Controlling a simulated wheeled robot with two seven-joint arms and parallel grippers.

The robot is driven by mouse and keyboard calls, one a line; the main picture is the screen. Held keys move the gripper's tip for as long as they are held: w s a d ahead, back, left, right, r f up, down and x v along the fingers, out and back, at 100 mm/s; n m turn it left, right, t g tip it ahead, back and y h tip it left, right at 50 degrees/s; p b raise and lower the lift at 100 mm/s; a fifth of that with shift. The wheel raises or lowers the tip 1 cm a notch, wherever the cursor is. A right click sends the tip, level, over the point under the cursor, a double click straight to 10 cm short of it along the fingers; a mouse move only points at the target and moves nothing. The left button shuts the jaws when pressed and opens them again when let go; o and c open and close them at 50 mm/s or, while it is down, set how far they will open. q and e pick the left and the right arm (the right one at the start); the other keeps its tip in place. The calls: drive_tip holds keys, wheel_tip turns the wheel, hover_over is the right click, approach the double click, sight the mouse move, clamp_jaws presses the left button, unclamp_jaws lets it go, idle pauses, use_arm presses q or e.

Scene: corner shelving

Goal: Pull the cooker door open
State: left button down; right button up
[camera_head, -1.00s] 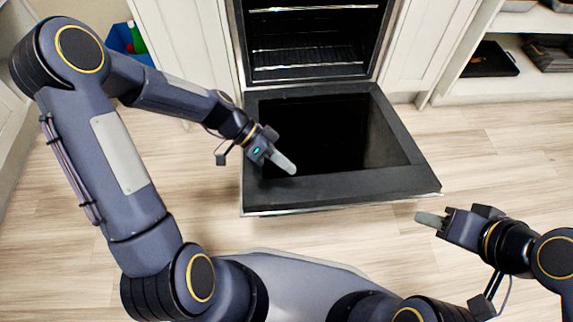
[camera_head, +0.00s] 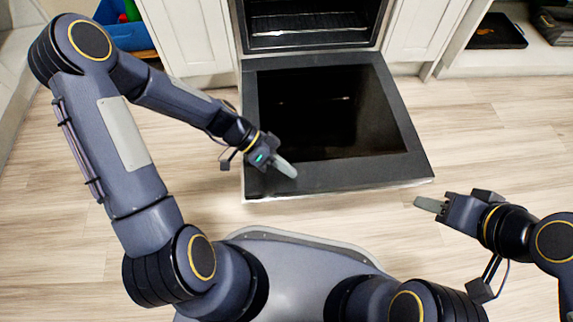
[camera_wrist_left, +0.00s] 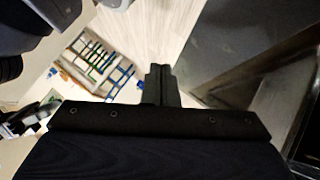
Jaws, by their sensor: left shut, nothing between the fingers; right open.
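The cooker door (camera_head: 365,177) is folded down and lies open, nearly flat, in front of the oven cavity (camera_head: 310,24) in the head view. Its inner side is a dark glass panel with a black frame. My left gripper (camera_head: 286,168) is shut and empty over the near left part of the door frame. I cannot tell whether it touches the door. In the left wrist view the shut fingers (camera_wrist_left: 160,85) show beside a dark surface on the right. My right gripper (camera_head: 428,205) is open and empty, to the right of the door's near right corner.
White cabinet fronts (camera_head: 185,40) flank the oven. A shelf with a black tray (camera_head: 497,32) is at the upper right. A blue bin (camera_head: 128,33) stands at the upper left. Wooden floor (camera_head: 485,130) is clear to the right of the door.

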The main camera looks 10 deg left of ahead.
use_arm(q)
drive_tip(key=p+v, duration=0.3)
drive_tip(key=v, duration=0.5)
use_arm(e)
wheel_tip(320, 180, up, 4)
drive_tip(key=shift+f, duration=0.25)
